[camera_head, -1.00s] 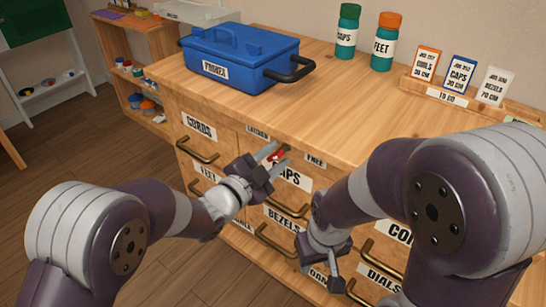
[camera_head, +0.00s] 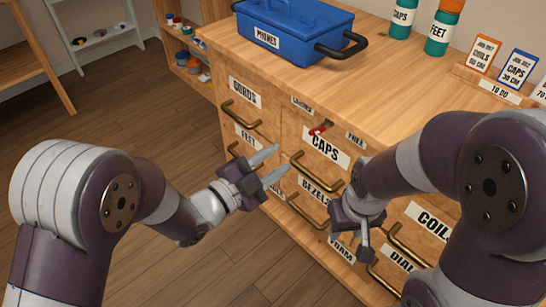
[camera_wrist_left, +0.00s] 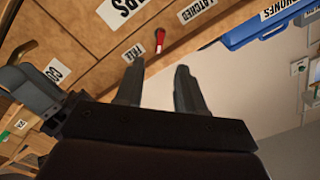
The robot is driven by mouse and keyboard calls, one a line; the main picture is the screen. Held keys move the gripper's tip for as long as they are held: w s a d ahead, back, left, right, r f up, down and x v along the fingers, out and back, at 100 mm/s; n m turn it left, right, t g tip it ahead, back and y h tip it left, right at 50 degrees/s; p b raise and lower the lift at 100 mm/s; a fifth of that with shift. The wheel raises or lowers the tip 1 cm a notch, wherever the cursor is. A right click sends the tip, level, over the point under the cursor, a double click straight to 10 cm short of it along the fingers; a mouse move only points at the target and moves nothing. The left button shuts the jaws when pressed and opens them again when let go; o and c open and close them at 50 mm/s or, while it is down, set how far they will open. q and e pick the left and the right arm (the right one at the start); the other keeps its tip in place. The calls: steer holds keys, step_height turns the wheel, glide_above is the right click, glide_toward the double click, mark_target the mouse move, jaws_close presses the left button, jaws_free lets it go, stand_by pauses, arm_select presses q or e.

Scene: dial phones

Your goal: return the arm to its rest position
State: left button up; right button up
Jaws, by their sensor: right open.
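My left gripper (camera_head: 276,167) is open and empty, in front of the cabinet near the FEET and CAPS drawers. Its two fingers also show apart in the left wrist view (camera_wrist_left: 157,88), with nothing between them. A small red-tipped lever (camera_head: 319,129) sits on the cabinet front between the LATCHED and FREE labels, apart from the gripper. The lever also shows in the left wrist view (camera_wrist_left: 159,40) beyond the fingertips. My right gripper (camera_head: 362,238) is open, pointing down in front of the lower drawers; its fingers are partly hidden.
The wooden cabinet (camera_head: 385,85) has labelled drawers with protruding brass handles (camera_head: 318,174). A blue PHONES box (camera_head: 290,35), bottles (camera_head: 443,28) and a card rack (camera_head: 497,90) stand on top. Open floor (camera_head: 150,115) lies to the left.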

stand_by(0.4)
arm_select(q)
steer(key=s+a+f+n+g+y, duration=0.1)
steer(key=a+f+n+g+y, duration=0.3)
steer(key=a+f+n+y, duration=0.65)
steer(key=s+a+n+g+y, duration=0.4)
steer(key=s+a+n+g, duration=0.3)
steer(key=s+a, duration=0.45)
step_height(320, 180, up, 36)
steer(key=w+n+t+p, duration=0.1)
steer(key=n+p, duration=0.1)
steer(key=p, duration=3.2)
steer(key=shift+w+f, duration=0.15)
